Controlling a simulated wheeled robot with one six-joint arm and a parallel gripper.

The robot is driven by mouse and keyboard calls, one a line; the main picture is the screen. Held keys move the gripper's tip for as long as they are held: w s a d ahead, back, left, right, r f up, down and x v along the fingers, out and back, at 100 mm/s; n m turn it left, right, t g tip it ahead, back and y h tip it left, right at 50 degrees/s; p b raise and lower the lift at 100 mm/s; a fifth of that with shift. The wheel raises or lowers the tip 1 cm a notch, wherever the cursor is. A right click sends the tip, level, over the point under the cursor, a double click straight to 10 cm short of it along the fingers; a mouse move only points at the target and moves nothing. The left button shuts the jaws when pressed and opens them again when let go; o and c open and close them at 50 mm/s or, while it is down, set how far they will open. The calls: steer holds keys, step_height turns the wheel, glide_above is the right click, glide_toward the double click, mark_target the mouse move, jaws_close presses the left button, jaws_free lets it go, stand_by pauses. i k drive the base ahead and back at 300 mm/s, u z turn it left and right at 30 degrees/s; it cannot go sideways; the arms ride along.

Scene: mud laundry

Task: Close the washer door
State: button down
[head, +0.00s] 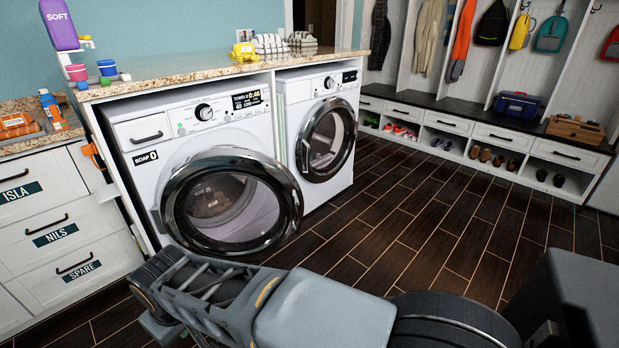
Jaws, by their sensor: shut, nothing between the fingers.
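The washer (180,125) is the white front-loading machine on the left, with a soap drawer marked 0 and a lit display. Its round washer door (288,205), with a dark glossy rim and clear glass, stands out from the front and looks ajar. Through the glass I see a brownish load in the drum. My gripper (150,282) is low in front of the washer, below and left of the door's lower edge. It is shut and holds nothing. Its fingertips are hard to make out, and I cannot tell whether it touches the door.
A second white machine (291,95) with a round door stands at the right. A granite counter (190,70) above carries a purple SOFT bottle (59,25), cups and folded cloths. Labelled drawers (60,235) flank the left. The dark plank floor (430,210) at right is clear, up to the shoe bench (480,112).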

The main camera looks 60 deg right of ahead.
mark_target(170, 215)
steer(key=z, duration=1.65)
steer(key=i, duration=0.65)
steer(key=u, duration=0.8)
